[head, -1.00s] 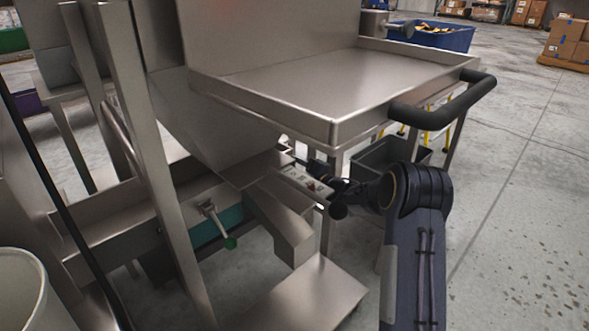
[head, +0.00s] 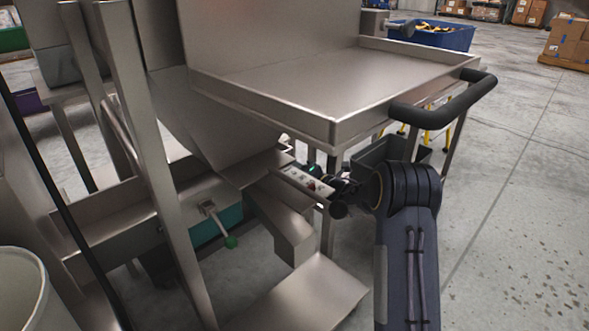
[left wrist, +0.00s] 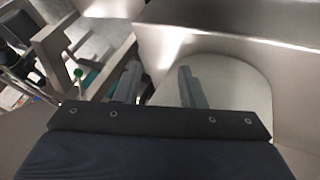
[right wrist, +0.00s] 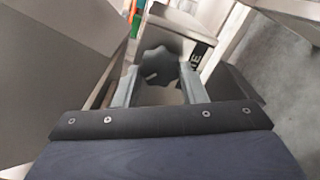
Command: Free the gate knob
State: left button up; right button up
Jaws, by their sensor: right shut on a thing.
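A black lobed knob (right wrist: 160,66), the gate knob, sits between the two fingers of my right gripper (right wrist: 157,88) in the right wrist view, on a steel housing with a dark label. The fingers are closed on its sides. In the head view my right arm reaches to a small steel panel (head: 303,180) under the tray, and the knob itself is hidden there. My left gripper (left wrist: 160,88) shows only in the left wrist view. Its fingers are apart and nothing is between them, with a curved pale surface beyond.
A steel tray (head: 290,88) with a black handle (head: 445,103) overhangs my right arm. A green-tipped lever (head: 230,242) hangs at the steel frame. A steel post (head: 150,160) stands left. A blue bin (head: 435,36) stands behind, with open floor at right.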

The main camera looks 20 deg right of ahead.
jog(key=shift+d+f+n, duration=0.1)
jog(key=shift+f+n, duration=0.05)
jog(key=shift+n, duration=0.85)
jog(key=o, duration=1)
jog(key=shift+s, duration=0.1)
jog(key=p+v, duration=0.2)
jog(key=v, duration=0.5)
jog(key=shift+s, duration=0.35)
jog(key=shift+d, duration=0.15)
